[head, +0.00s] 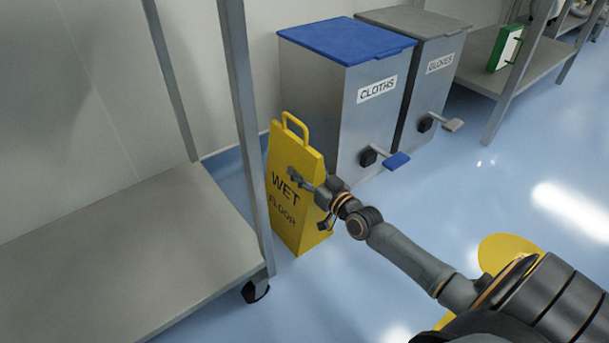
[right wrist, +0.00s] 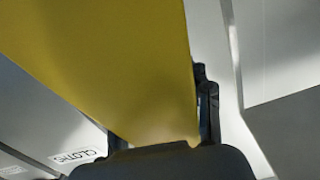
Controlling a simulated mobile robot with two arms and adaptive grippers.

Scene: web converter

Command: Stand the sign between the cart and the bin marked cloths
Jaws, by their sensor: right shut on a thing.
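The yellow wet floor sign (head: 283,218) is upright, with its handle at the top. It is in the gap between the grey metal cart (head: 110,245) at left and the bin marked cloths (head: 322,105), which has a blue lid and blue pedal. A cart post overlaps the sign's left edge; I cannot tell whether its foot touches the floor. My right gripper (head: 309,199) is shut on the sign at its right side. The sign's yellow panel (right wrist: 120,60) fills much of the right wrist view, with the cloths label at lower left. My left gripper is not in view.
A second grey bin (head: 432,75), with a label that seems to read gloves, stands right of the cloths bin. A metal rack (head: 490,65) with a green and white box (head: 504,48) is at upper right. The cart has a caster (head: 256,291). The blue floor before the bins is mostly clear.

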